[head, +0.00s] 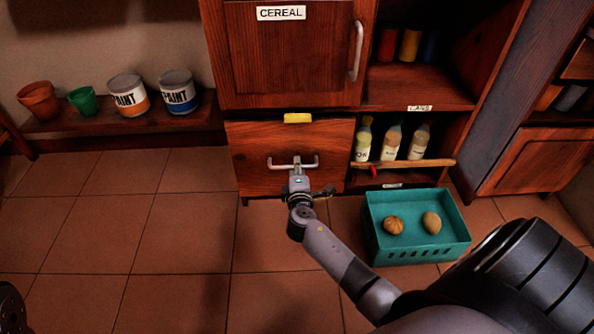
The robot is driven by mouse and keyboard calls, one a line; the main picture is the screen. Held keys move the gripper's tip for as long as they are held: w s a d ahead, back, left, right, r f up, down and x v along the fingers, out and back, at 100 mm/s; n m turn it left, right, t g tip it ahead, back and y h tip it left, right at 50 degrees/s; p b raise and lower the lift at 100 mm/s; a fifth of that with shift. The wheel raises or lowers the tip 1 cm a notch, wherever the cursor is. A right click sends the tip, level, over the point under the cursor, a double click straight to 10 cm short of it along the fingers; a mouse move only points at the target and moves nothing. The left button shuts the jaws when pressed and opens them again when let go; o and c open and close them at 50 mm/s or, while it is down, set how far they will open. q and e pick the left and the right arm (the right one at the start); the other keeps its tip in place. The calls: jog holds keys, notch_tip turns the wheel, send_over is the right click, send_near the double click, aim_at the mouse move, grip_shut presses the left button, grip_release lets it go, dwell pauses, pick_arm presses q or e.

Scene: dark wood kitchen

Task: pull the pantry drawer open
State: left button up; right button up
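The pantry drawer (255,145) is a reddish-brown wooden front with a yellow label on its top edge, below the door marked CEREAL. It looks flush with the cabinet. Its metal bar handle (311,163) runs crosswise on the front. My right gripper (297,162) is at the middle of this handle, its arm coming in from the lower right. The fingertips overlap the bar; the gripper's own body hides whether they are closed around it.
A teal crate (418,256) with two round items stands on the floor right of the drawer. Bottles (391,142) stand on the shelf beside it. Paint cans (179,92) and pots sit on a left shelf.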

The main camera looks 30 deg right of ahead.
jog(key=shift+w+d+f, duration=0.15)
jog(key=shift+w+d, duration=0.2)
jog(key=shift+w, duration=0.25)
jog(key=shift+c, duration=0.4)
grip_shut()
